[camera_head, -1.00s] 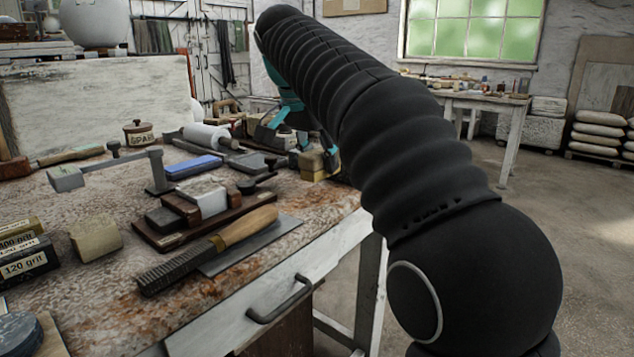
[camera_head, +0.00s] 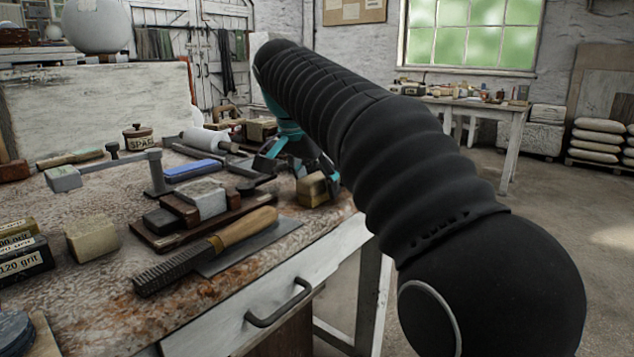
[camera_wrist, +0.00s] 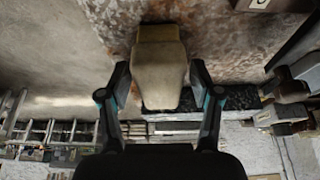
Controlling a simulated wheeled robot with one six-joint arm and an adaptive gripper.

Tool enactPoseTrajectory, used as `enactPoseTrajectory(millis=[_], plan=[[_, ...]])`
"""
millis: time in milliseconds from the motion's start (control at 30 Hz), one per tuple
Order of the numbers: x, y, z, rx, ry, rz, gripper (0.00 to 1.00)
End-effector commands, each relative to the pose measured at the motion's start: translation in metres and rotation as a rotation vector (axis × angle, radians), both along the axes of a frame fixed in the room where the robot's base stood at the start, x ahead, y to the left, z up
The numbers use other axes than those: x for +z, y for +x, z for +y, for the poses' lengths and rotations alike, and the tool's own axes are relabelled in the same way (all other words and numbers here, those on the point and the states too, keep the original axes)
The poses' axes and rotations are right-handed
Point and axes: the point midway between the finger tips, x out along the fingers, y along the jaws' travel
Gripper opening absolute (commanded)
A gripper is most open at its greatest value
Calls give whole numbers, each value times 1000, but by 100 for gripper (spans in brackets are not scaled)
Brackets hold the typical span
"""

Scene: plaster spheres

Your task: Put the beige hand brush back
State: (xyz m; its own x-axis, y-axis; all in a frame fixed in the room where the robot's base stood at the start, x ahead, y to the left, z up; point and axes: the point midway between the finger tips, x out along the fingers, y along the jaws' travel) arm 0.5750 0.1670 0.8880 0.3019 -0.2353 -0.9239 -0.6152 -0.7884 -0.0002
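The beige hand brush (camera_wrist: 160,75) shows in the wrist view between the two fingers of my gripper (camera_wrist: 158,72), with a gap on each side. In the head view I take the tan block (camera_head: 313,190) near the right edge of the bench to be this brush. My gripper (camera_head: 302,168) stands over and around it there, its teal and black fingers spread. It is open and holds nothing. Part of my gripper and what lies behind it are hidden by my black arm.
The workbench (camera_head: 100,300) is crowded. A wooden-handled rasp (camera_head: 200,250), a stone on a wooden base (camera_head: 205,197), a blue block (camera_head: 193,170) and a lidded pot (camera_head: 138,137) stand left of the gripper. A drawer handle (camera_head: 279,303) juts from the front.

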Motion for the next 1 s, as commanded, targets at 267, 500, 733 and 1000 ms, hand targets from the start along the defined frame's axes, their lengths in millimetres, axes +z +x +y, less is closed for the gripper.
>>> enactPoseTrajectory(millis=[267, 500, 733, 1000], plan=[[2, 0, 0, 0, 0, 0, 65], [28, -7, 6, 1, 2, -2, 65], [72, -21, 18, 2, 1, -2, 65], [107, -33, 27, 1, 0, -1, 65]])
